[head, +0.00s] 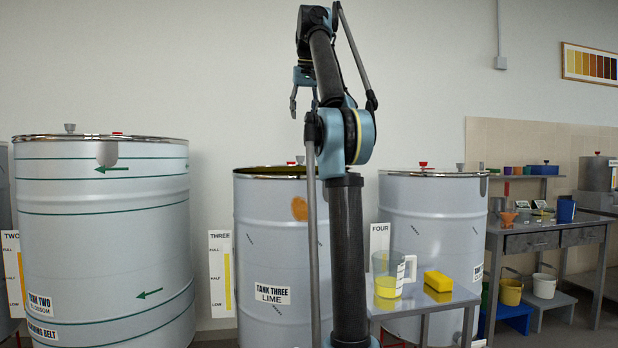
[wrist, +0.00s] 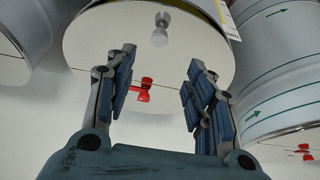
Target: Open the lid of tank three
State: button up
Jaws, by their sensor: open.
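Tank three (head: 276,255), a grey drum labelled LIME, stands left of my arm in the head view. A red knob (head: 290,163) and a grey knob (head: 300,160) show at its top, partly behind my arm. In the wrist view its pale round lid (wrist: 105,32) looks flat, with the grey knob (wrist: 160,29) beyond my fingers and the red knob (wrist: 146,89) between them in the picture. My gripper (wrist: 162,75) is open and empty. In the head view my gripper (head: 303,98) is well above the tank. A dark yellowish strip shows inside the tank's rim.
Tank two (head: 105,235) stands left and tank four (head: 432,222) right. A small table in front of tank four holds a measuring jug (head: 387,272) and a yellow block (head: 438,281). A cluttered bench (head: 545,230) stands at the right.

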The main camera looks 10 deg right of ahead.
jog(key=s+f, duration=0.6)
jog(key=f, duration=0.5)
jog(key=s+f+g, duration=0.1)
jog(key=s+f, duration=0.5)
jog(key=f, duration=0.5)
dwell(0.4)
jog(key=s+f, duration=0.8)
jog(key=f, duration=0.7)
jog(key=s+f+g, duration=0.1)
jog(key=s+f, duration=0.8)
jog(key=f, duration=0.6)
jog(key=s+f, duration=0.8)
jog(key=f, duration=0.7)
jog(key=w+r+t, duration=0.1)
jog(key=w+r, duration=1.1)
jog(key=r, duration=1)
jog(key=w+r, duration=1.3)
jog(key=r, duration=1)
jog(key=w+r+t, duration=0.1)
jog(key=w+r, duration=1.1)
jog(key=r, duration=1)
jog(key=x, duration=1.7)
jog(key=shift+w+f, duration=0.1)
jog(key=shift+w, duration=0.05)
